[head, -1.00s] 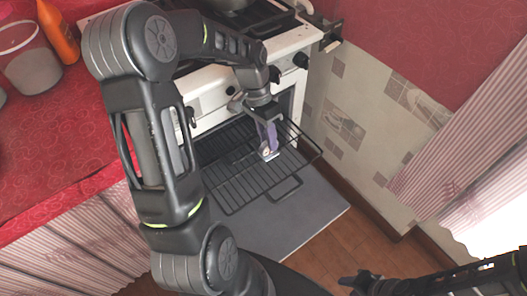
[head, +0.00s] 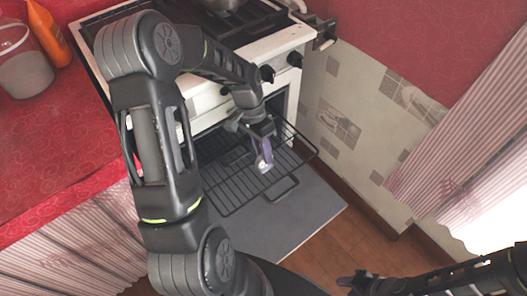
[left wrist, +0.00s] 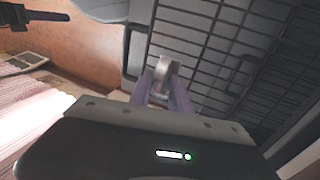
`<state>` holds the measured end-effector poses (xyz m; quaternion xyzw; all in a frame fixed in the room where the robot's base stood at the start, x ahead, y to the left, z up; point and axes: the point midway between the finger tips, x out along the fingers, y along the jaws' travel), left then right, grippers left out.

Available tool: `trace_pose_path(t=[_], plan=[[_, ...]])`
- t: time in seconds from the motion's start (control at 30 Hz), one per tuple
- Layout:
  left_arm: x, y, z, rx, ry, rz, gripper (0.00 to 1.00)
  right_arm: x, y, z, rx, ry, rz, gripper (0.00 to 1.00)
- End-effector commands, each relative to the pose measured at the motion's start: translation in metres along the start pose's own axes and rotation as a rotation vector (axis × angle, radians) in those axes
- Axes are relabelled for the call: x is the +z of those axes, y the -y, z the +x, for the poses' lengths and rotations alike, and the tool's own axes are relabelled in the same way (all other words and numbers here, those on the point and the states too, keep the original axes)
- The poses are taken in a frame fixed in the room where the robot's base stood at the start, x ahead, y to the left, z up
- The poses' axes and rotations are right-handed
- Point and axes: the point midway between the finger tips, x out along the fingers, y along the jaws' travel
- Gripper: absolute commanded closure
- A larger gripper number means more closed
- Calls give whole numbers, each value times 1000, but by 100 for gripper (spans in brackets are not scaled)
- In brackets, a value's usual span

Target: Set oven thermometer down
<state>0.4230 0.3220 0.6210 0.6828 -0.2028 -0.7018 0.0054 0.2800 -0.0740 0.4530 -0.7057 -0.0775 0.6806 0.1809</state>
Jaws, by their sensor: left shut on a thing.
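The oven thermometer (left wrist: 164,78) is a small round metal piece, seen between the purple fingers of my left gripper (left wrist: 162,88) in the left wrist view. In the head view my left gripper (head: 263,158) points down over the oven rack (head: 233,199), shut on the thermometer (head: 264,168). The rack is a black wire grid pulled out of the oven over the open door. I cannot tell whether the thermometer touches the wires. My right gripper (head: 352,281) is low at the right, dark and away from the rack; its jaws are unclear.
The grey oven door (head: 300,217) lies open under the rack. The white stove (head: 270,45) carries a pot (head: 222,5). A red counter (head: 50,140) with an orange bottle (head: 48,35) and a clear container (head: 24,70) is at the left. A tiled wall (head: 340,110) stands close on the right.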

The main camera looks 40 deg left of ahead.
Motion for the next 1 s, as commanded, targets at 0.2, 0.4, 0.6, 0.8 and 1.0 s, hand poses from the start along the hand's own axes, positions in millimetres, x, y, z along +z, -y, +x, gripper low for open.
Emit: trace_pose_path(t=[0.2, 0.4, 0.6, 0.8, 1.0], plan=[[0, 1, 4, 0, 0, 0, 100, 0, -1, 3, 0, 0, 0, 64], [0, 3, 10, 1, 0, -1, 100, 0, -2, 6, 0, 0, 0, 64], [0, 3, 11, 0, 0, 0, 100, 0, -3, 7, 0, 0, 0, 64], [0, 3, 11, 0, 0, 0, 61, 0, -3, 7, 0, 0, 0, 64], [0, 3, 11, 0, 0, 0, 55, 0, -3, 7, 0, 0, 0, 64]])
